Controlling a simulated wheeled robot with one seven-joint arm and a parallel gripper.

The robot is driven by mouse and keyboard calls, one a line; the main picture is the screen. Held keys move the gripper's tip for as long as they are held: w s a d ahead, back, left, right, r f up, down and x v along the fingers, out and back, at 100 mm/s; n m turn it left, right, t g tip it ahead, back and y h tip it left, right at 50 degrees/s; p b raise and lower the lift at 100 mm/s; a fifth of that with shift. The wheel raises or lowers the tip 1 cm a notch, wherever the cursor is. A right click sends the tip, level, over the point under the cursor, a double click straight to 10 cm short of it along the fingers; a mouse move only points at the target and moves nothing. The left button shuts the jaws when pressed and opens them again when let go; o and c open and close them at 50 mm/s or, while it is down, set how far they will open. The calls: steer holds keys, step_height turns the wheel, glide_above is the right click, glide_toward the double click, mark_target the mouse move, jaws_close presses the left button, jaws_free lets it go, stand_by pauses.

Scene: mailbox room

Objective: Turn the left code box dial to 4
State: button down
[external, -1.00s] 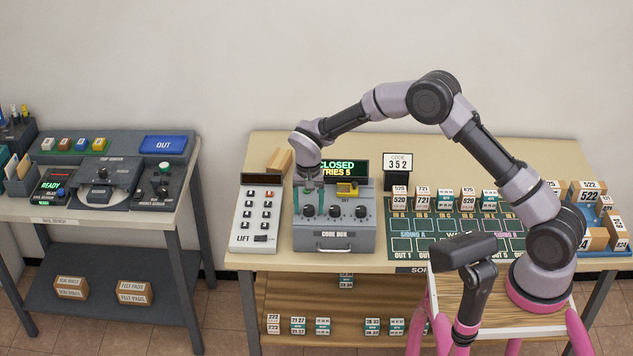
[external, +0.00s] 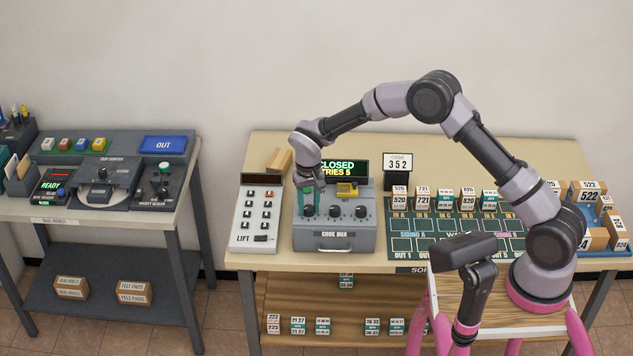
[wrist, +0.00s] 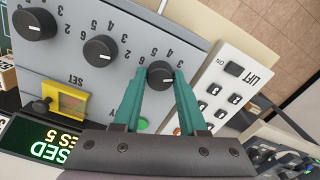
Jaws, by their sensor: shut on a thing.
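The grey code box (external: 335,240) stands on the sorting table, its display (external: 340,168) showing a partly covered "CLOSED" and "TRIES 5". Its left dial (wrist: 159,73) is a black knob with digits around it. My gripper (external: 309,207) comes down over this left dial. In the wrist view, the teal fingers (wrist: 160,82) are shut on the knob from both sides. The middle dial (wrist: 99,50) and right dial (wrist: 35,24) are free. I cannot tell the left dial's exact setting. A yellow part (wrist: 68,100) sits by the "SET" label.
The LIFT keypad panel (external: 257,220) stands close left of the code box. A card reading "CODE 352" (external: 398,165) stands behind right. The green sorting board (external: 425,245) with several boxes lies to the right. A wooden block (external: 280,160) lies behind the keypad.

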mark_target(309, 207)
steer(key=n, duration=1.1)
steer(key=shift+n, duration=0.3)
stand_by(0.4)
steer(key=shift+c, duration=2.3)
jaws_free()
step_height(309, 207, up, 11)
steer(key=shift+f, duration=0.1)
